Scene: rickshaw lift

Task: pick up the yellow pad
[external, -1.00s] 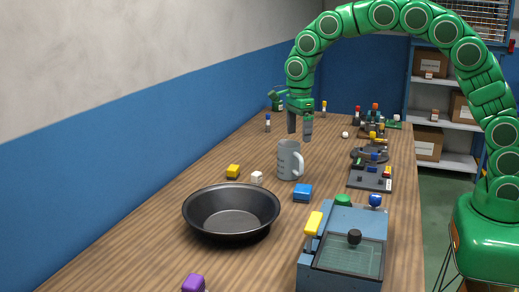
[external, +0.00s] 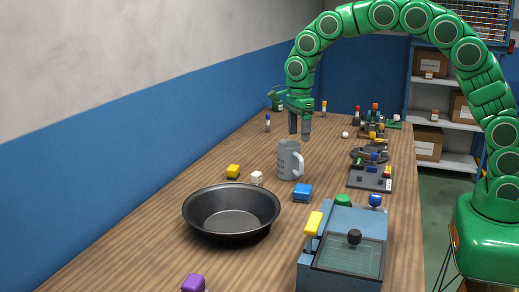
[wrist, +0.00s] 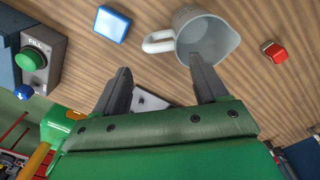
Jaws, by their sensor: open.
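A small yellow block with a dark base (external: 233,171), which looks like the yellow pad, lies on the wooden table left of the white cube and behind the black pan. It does not show clearly in the wrist view. My gripper (external: 300,128) is open and empty, pointing down above the table, beyond the block and to its right, over the area of the grey mug (external: 288,161). In the wrist view my gripper's fingers (wrist: 160,70) are spread apart, with the mug (wrist: 205,38) just past the right fingertip. I cannot tell whether they touch.
A black pan (external: 231,212), white cube (external: 257,177) and blue block (external: 302,192) lie near the yellow block. A blue machine (external: 345,250) with a yellow handle (external: 313,222) stands at the front right. The wall borders the table's left side; bare table lies left of the mug.

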